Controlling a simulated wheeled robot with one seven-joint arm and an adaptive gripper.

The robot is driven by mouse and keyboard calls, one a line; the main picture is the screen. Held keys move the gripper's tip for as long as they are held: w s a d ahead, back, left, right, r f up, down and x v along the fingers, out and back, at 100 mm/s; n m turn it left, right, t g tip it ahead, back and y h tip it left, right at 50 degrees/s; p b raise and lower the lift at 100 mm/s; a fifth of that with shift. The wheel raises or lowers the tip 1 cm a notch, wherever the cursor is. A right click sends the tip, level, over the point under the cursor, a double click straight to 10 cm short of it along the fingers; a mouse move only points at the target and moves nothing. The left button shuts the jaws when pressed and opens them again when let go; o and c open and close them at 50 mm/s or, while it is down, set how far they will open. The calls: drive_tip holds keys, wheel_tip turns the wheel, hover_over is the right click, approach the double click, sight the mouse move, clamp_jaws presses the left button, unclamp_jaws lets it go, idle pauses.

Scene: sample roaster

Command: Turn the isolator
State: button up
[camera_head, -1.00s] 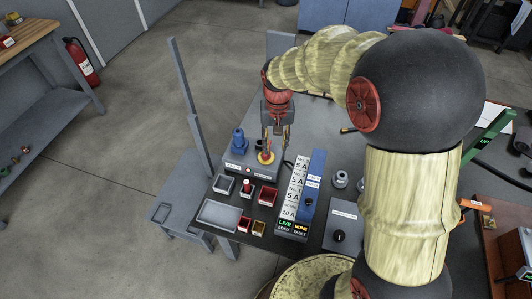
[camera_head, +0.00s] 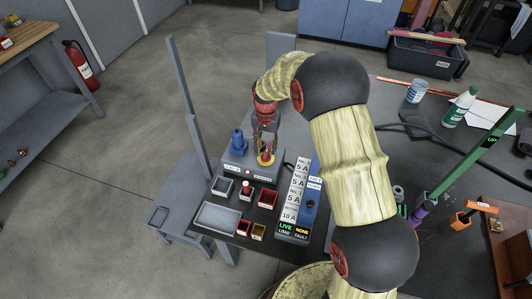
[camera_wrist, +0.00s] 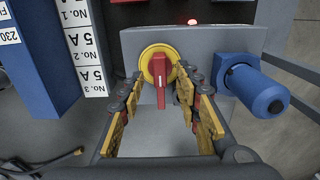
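The isolator is a red handle (camera_wrist: 158,82) on a round yellow plate (camera_wrist: 146,57), mounted on a grey box (camera_wrist: 200,42). In the wrist view the handle points down toward my gripper. In the head view the yellow plate (camera_head: 265,160) shows on the grey box at the table's left part. My gripper (camera_wrist: 160,120) is open, its yellow-padded fingers apart on either side of the handle's lower end. No contact with the handle is clear. In the head view my gripper (camera_head: 264,148) is right at the isolator and partly covers it.
A blue plug (camera_wrist: 255,90) sticks out right of the isolator, close to the right finger. A blue unit with labelled fuse strips (camera_wrist: 80,45) stands left. In the head view, small trays (camera_head: 218,215) lie in front, and a green-white bottle (camera_head: 459,107) stands far right.

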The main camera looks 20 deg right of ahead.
sight(267, 152)
wheel_tip(267, 152, down, 3)
drive_tip(key=shift+r+b, duration=0.15)
drive_tip(key=shift+b, duration=0.2)
drive_tip(key=c, duration=0.3)
clamp_jaws()
